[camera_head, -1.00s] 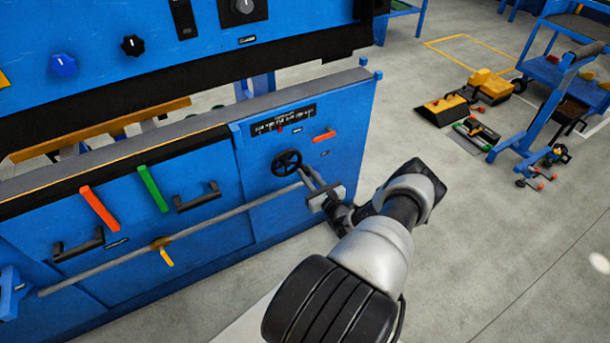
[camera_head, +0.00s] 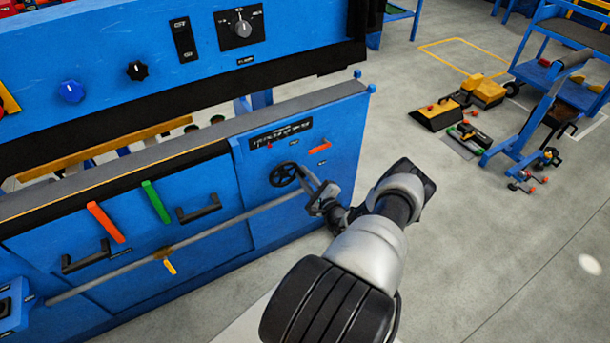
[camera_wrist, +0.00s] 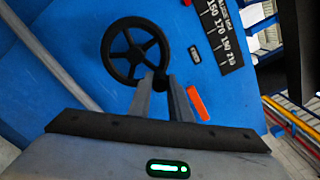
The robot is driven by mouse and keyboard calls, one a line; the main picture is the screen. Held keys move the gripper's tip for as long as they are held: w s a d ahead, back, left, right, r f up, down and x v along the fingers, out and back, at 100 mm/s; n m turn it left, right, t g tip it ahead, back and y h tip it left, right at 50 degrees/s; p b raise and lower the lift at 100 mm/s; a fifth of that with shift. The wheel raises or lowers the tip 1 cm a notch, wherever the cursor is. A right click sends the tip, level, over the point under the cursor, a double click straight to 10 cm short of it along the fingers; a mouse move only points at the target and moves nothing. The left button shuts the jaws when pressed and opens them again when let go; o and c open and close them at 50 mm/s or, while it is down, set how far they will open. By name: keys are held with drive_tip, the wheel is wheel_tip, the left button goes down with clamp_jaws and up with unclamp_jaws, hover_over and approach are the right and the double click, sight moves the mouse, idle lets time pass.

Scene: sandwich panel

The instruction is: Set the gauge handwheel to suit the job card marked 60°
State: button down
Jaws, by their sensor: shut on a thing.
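The gauge handwheel (camera_head: 284,174) is a black spoked wheel on the blue lower panel's right part. In the wrist view the handwheel (camera_wrist: 111,50) fills the upper middle. My gripper (camera_wrist: 160,88) is at its lower rim, with the two fingers closed around a small black knob there. A black scale strip (camera_head: 290,131) with white marks sits above the wheel. A small red pointer (camera_head: 268,147) is at its lower edge, left of the middle. The wrist view shows part of the scale (camera_wrist: 222,35), with numbers such as 150 and 170. I cannot make out a card marked 60°.
An orange-red bar (camera_head: 320,147) is right of the wheel, close to my fingers in the wrist view. A long grey rod (camera_head: 190,241) runs across the panel front. Orange (camera_head: 106,222) and green (camera_head: 155,202) handles are further left.

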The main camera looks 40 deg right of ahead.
drive_tip(key=shift+r+n, duration=0.3)
drive_tip(key=shift+n, duration=0.2)
drive_tip(key=shift+a+p, duration=0.1)
drive_tip(key=shift+p, duration=0.2)
drive_tip(key=c, duration=1.6)
unclamp_jaws()
drive_tip(key=shift+c, duration=0.2)
drive_tip(key=p+v, duration=0.1)
drive_tip(key=v, duration=1.6)
drive_tip(key=shift+s+a+p, duration=0.15)
drive_tip(key=shift+p, duration=0.25)
